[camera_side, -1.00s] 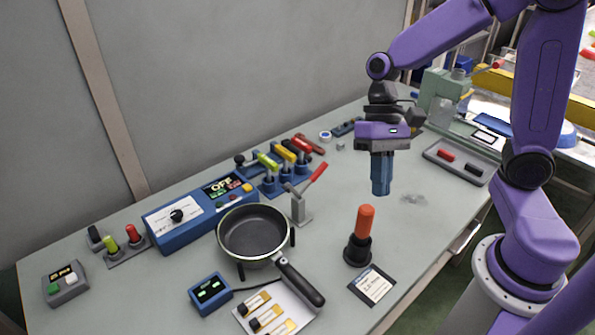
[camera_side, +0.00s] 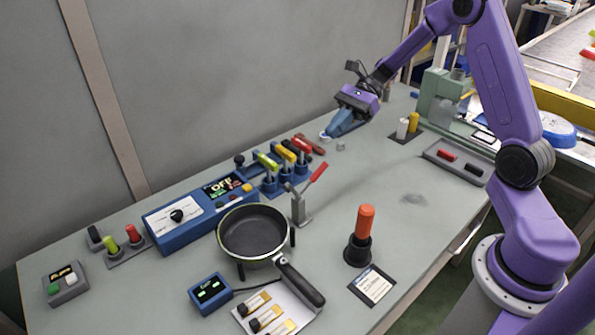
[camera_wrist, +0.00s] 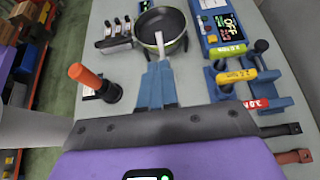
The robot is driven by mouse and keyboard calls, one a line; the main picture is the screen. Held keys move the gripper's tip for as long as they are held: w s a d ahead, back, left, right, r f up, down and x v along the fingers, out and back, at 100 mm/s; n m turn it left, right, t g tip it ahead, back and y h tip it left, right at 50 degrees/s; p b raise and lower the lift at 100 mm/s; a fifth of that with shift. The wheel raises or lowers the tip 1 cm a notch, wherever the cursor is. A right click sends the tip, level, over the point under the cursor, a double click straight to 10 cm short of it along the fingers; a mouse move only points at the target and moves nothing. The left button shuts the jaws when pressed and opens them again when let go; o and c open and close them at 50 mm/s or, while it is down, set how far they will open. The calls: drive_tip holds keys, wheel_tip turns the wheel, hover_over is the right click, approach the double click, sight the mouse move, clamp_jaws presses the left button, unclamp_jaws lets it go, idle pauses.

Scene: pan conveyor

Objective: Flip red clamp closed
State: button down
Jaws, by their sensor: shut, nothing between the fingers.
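The grey toggle clamp (camera_side: 300,207) stands upright just right of the pan, with its red handle (camera_side: 318,172) tilted up to the right. In the wrist view a pale grey upright part before the pan may be this clamp; its red handle is not clear there. My gripper (camera_side: 332,131) is shut and empty, tilted, with its blue fingers pointing down-left near the back edge of the table. It is behind and apart from the clamp. In the wrist view the shut blue fingertips (camera_wrist: 158,68) point toward the pan.
The black pan (camera_side: 253,232) sits on a stand left of the clamp. Blue lever switches (camera_side: 268,184) with green, yellow and red handles stand behind it. An orange-handled tool (camera_side: 365,222) stands upright in front. The table's right middle is clear.

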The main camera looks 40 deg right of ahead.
sight(285, 186)
drive_tip(key=x, duration=1.4)
drive_tip(key=shift+a, duration=0.25)
drive_tip(key=shift+a+f+h, duration=0.1)
drive_tip(key=shift+a+h, duration=0.95)
drive_tip(key=shift+h, duration=0.65)
drive_tip(key=shift+a+f+h, duration=0.3)
drive_tip(key=shift+a+h, duration=0.4)
drive_tip(key=shift+h, duration=0.5)
drive_tip(key=a+h, duration=0.1)
drive_tip(key=f+h, duration=0.1)
drive_tip(key=h, duration=0.1)
drive_tip(key=shift+a+f, duration=0.25)
drive_tip(key=shift+a, duration=0.15)
drive_tip(key=shift+a+f+h, duration=0.2)
drive_tip(key=shift+f+h, duration=0.2)
drive_tip(key=shift+h, duration=0.45)
drive_tip(key=shift+a+f+h, duration=0.25)
drive_tip(key=shift+f+h, duration=0.15)
drive_tip(key=shift+h, duration=0.45)
drive_tip(key=shift+f, duration=0.1)
